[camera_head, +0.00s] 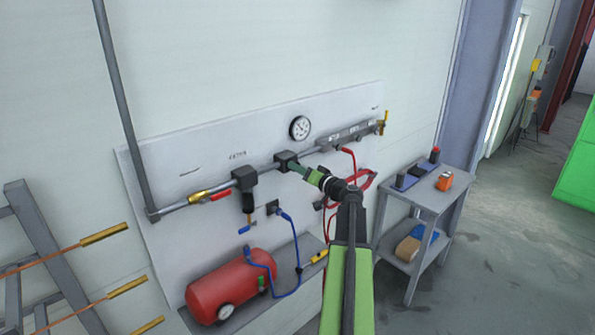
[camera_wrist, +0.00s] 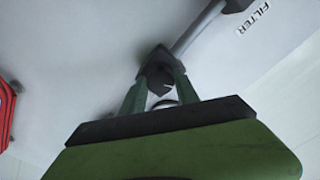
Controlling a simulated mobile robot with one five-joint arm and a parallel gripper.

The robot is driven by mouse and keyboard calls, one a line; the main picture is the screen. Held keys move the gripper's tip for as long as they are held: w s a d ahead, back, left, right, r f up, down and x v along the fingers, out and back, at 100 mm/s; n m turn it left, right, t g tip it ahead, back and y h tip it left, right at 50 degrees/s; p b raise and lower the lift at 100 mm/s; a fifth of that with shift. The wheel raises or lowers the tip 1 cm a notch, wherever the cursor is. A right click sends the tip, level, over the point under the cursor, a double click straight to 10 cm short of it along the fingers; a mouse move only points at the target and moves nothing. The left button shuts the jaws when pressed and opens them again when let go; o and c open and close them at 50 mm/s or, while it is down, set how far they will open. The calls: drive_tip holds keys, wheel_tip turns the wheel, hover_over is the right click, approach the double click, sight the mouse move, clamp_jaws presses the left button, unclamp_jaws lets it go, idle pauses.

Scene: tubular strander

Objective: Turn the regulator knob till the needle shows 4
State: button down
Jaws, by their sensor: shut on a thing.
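The regulator (camera_head: 286,160) is a dark block on the grey pipe of the wall panel. In the wrist view, its dark knob (camera_wrist: 159,79) sits between my two green fingertips. My gripper (camera_head: 298,169) reaches up to the regulator from the lower right and is shut on the knob; it also shows in the wrist view (camera_wrist: 160,90). In the head view, my gripper hides the knob. The round white gauge (camera_head: 299,128) with a black rim is above and right of the regulator. Its needle and numbers are too small to read.
A dark filter (camera_head: 245,180) and a yellow valve with a red handle (camera_head: 209,196) are left on the pipe. A manifold (camera_head: 346,136) with red hoses is right. A red tank (camera_head: 230,285) sits below. A grey cart (camera_head: 438,196) stands right.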

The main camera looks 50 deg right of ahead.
drive_tip(key=shift+m, duration=0.5)
drive_tip(key=c, duration=0.9)
unclamp_jaws()
drive_tip(key=shift+s, duration=0.1)
drive_tip(key=s, duration=1.1)
drive_tip(key=s+a, duration=0.1)
drive_tip(key=s, duration=0.5)
drive_tip(key=shift+s+a, duration=0.1)
drive_tip(key=shift+s, duration=0.05)
idle(0.8)
